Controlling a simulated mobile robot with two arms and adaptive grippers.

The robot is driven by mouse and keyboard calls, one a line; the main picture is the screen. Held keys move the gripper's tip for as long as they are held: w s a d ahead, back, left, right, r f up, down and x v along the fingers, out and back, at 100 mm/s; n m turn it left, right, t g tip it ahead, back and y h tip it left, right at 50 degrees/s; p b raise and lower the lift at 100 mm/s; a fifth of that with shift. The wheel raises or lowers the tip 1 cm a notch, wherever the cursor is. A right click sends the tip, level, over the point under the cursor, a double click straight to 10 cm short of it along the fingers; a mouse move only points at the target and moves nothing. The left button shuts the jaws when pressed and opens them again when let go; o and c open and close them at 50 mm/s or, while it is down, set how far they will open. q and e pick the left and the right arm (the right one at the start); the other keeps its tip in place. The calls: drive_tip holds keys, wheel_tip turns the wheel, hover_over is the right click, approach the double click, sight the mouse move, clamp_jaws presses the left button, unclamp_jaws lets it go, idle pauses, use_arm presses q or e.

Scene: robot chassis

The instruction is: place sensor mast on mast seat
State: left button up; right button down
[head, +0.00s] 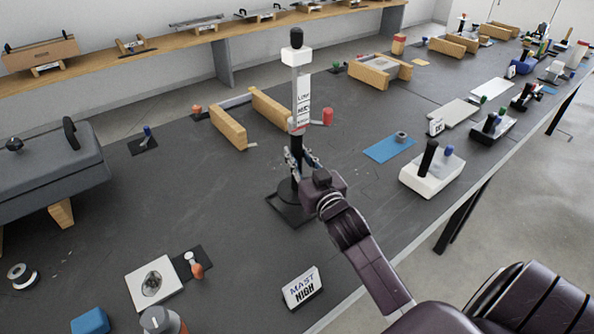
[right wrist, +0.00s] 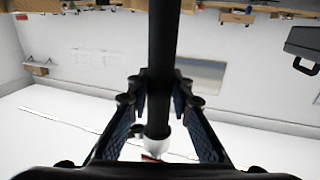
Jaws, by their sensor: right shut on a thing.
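A tall upright mast (head: 296,145) stands near the middle of the head view. Its lower part is a black rod, with a grey column, a label strip and a white block with a black cap above. A red knob (head: 327,117) sticks out at its right. My right gripper (head: 299,160) is shut on the black rod, which also shows between the fingers in the right wrist view (right wrist: 161,70). The rod's foot is at a black square base (head: 290,208); I cannot tell whether they touch. My left gripper is out of view. I cannot make out which part is the mast seat.
A card reading "MAST HIGH" (head: 302,287) stands at the front. A white plate with a round fitting (head: 143,297) and a grey chassis body (head: 40,165) are left. Wooden blocks (head: 229,127) stand behind. A blue mat (head: 380,151) and white joystick box (head: 425,180) are right.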

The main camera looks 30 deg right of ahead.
drive_tip(key=shift+f, duration=2.4)
drive_tip(key=c, duration=1.8)
unclamp_jaws()
drive_tip(key=shift+f, duration=0.15)
drive_tip(key=shift+o, duration=0.3)
drive_tip(key=s+a+b, duration=0.1)
drive_tip(key=s+a, duration=0.1)
drive_tip(key=s, duration=1)
drive_tip(key=shift+b, duration=0.3)
drive_tip(key=shift+a, duration=0.1)
